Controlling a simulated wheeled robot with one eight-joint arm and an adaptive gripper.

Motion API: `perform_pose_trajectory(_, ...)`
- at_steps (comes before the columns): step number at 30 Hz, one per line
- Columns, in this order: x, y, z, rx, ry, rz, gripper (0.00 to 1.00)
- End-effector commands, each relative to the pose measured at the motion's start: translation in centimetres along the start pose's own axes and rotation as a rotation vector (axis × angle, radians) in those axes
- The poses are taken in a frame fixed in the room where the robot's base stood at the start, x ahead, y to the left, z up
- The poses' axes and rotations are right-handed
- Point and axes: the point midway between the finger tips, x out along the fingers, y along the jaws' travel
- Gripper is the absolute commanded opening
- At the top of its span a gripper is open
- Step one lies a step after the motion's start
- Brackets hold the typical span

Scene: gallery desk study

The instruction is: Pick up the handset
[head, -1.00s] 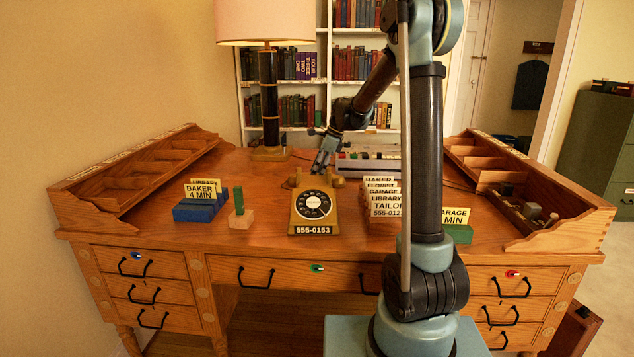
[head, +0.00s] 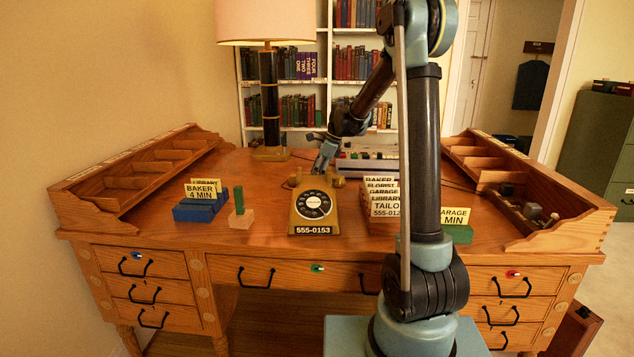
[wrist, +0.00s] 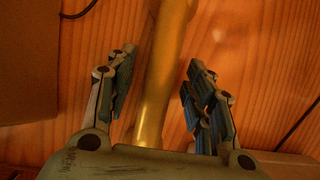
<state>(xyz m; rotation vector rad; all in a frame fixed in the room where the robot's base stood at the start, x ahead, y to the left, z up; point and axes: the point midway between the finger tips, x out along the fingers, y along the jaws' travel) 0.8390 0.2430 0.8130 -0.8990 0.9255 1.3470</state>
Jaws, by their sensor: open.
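The mustard-yellow rotary telephone (head: 313,212) stands on the desk with a 555-0153 plate on its front. Its handset (head: 339,182) lies across the top of the phone, its middle partly covered by my gripper in the head view. My gripper (head: 320,172) points down at the handset from above. In the wrist view the handset (wrist: 166,50) runs as a brassy bar between the two open fingers of my gripper (wrist: 160,82). Gaps show between the bar and each finger, narrower on the left.
A wooden block with a green peg (head: 241,210) and a blue card holder (head: 200,208) stand left of the phone. A stack of name cards (head: 384,200) stands close on its right. A lamp (head: 269,100) and a switch panel (head: 365,160) are behind.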

Motion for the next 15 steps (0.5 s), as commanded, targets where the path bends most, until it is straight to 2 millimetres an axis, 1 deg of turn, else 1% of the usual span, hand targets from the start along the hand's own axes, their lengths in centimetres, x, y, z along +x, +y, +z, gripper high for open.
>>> perform_pose_trajectory(8,0.03,-0.01,-0.05,0.0,0.0,0.0,0.48)
perform_pose_trajectory(9,0.03,-0.01,-0.05,0.0,0.0,0.0,0.44)
perform_pose_trajectory(11,0.03,-0.01,-0.06,0.0,0.0,0.0,0.3)
perform_pose_trajectory(12,0.03,-0.01,-0.06,0.0,0.0,0.0,0.21)
perform_pose_trajectory(15,0.02,-0.01,-0.06,0.001,0.0,0.0,0.0)
